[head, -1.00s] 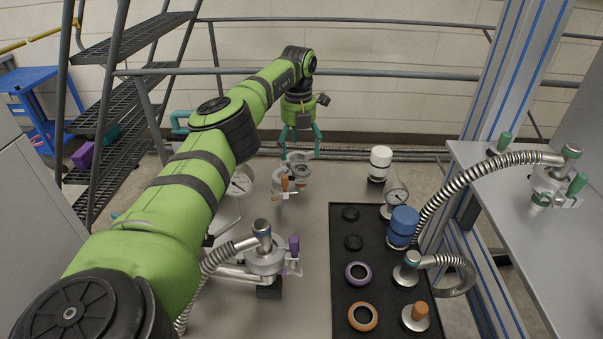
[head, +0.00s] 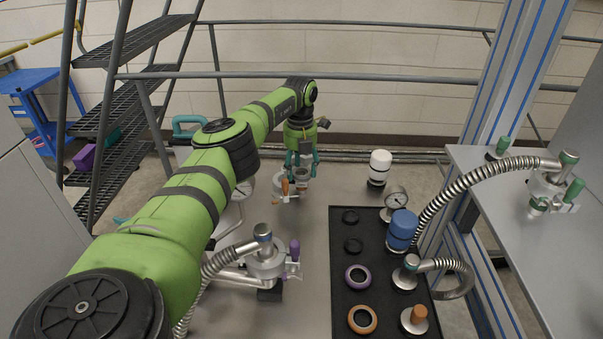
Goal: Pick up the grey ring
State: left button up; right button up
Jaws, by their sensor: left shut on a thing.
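My left gripper (head: 301,174) points down at the far side of the grey table, over a metal flange fitting with an orange-handled clamp (head: 286,186). Its teal fingers are shut on the grey ring (head: 302,178), a small round piece at the top of that fitting. The fingers partly hide the ring, and I cannot tell whether it still touches the metal beneath. My right gripper is not in view.
A black tray (head: 338,295) holds dark rings (head: 353,245), a purple ring (head: 358,276), an orange ring (head: 362,320) and vacuum fittings. A white-capped cylinder (head: 380,167) stands behind it. A purple-handled clamp (head: 294,250) sits on a nearer fitting. A metal frame post (head: 505,110) rises at right.

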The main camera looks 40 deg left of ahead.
pick_arm(q)
jog(key=shift+s+d+f, duration=0.1)
jog(key=shift+d, duration=0.1)
jog(key=shift+r, duration=0.45)
notch_tip(320, 180, up, 4)
jog(key=shift+f+b, duration=0.25)
jog(key=shift+b, duration=0.15)
jog(key=d+r, duration=0.2)
jog(key=d, duration=0.2)
jog(key=d+r+b, duration=0.1)
jog(key=d+r, duration=0.1)
jog(key=d, duration=0.1)
jog(key=d+r, duration=0.2)
jog(key=d, duration=0.2)
jog(key=shift+w+d+r+b, duration=0.3)
jog(key=shift+w+r, duration=0.05)
jog(key=shift+f, duration=0.1)
